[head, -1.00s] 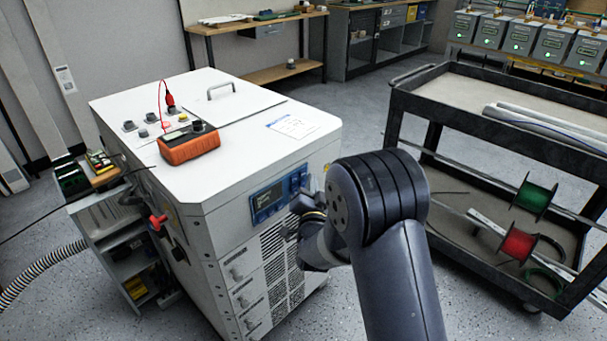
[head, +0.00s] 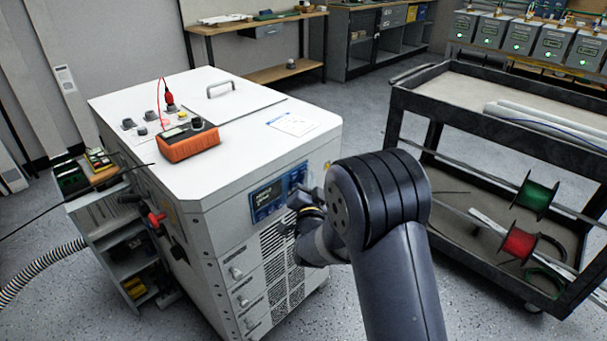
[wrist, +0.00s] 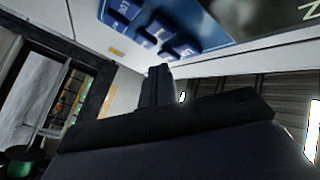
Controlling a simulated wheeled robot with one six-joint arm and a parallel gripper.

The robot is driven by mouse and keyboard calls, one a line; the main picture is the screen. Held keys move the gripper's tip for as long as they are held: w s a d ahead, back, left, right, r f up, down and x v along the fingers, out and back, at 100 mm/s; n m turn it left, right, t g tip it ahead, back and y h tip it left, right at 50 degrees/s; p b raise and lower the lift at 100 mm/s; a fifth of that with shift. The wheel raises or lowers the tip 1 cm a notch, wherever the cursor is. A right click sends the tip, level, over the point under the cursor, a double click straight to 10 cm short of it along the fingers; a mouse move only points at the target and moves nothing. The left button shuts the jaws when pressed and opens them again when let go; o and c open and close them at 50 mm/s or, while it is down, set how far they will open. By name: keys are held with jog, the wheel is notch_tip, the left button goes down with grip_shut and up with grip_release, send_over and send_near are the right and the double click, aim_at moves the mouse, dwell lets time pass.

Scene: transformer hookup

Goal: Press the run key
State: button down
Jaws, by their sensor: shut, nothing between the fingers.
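The control panel (head: 266,201) is a blue display and key block on the front of a white cabinet (head: 222,205). In the wrist view the panel (wrist: 210,22) is at the top, with several raised blue keys (wrist: 157,31) in rows. Their labels are too blurred to tell which is the run key. My gripper (head: 304,190) is at the panel's right end in the head view and hides part of the key area. In the wrist view my gripper (wrist: 159,72) is shut and empty, its tip just below the keys in the picture. I cannot tell whether it touches the panel.
An orange meter (head: 188,142) with a red lead stands on the cabinet top. Vent grilles (head: 283,240) lie below the panel. A black cart (head: 420,105) with cable spools stands to the right. Grey floor lies between cart and cabinet.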

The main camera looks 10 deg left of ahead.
jog(key=shift+w+a+b, duration=0.2)
jog(key=shift+a+b, duration=0.1)
dwell(0.7)
jog(key=shift+d, duration=0.1)
jog(key=shift+s+d+b, duration=0.5)
jog(key=shift+b, duration=0.1)
jog(key=shift+s+d+b, duration=0.65)
jog(key=shift+s+d, duration=0.15)
jog(key=shift+d, duration=0.2)
jog(key=shift+s+d+b, duration=0.6)
jog(key=shift+s+d, duration=0.15)
jog(key=shift+d, duration=0.25)
